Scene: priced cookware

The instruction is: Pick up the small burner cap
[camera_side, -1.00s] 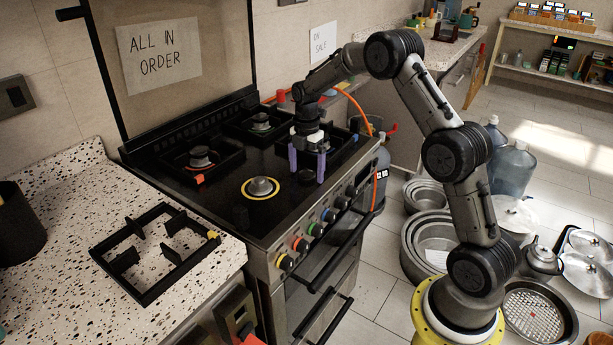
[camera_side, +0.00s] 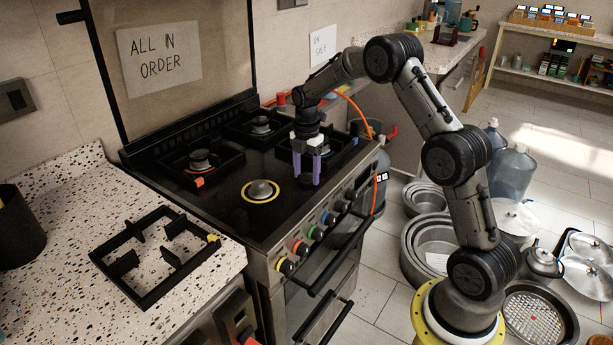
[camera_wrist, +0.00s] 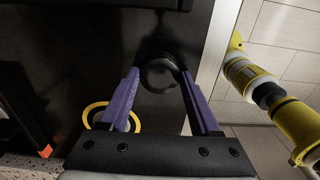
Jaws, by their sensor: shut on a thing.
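The small burner cap (camera_wrist: 160,74) is a dark round disc. In the wrist view it sits between the tips of my gripper's two purple fingers (camera_wrist: 160,76). In the side view my gripper (camera_side: 307,181) points straight down over the front right of the black stovetop, its fingers shut on the cap (camera_side: 306,181). The cap is dark against the dark glass, so I cannot tell whether it rests on the stove or is slightly raised.
A burner with a yellow ring (camera_side: 261,191) lies left of my gripper. Burners with black grates stand behind. A loose grate (camera_side: 128,262) lies on the speckled counter (camera_side: 60,215). Coloured knobs (camera_side: 315,230) line the stove's front. Pots (camera_side: 428,240) stand on the floor.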

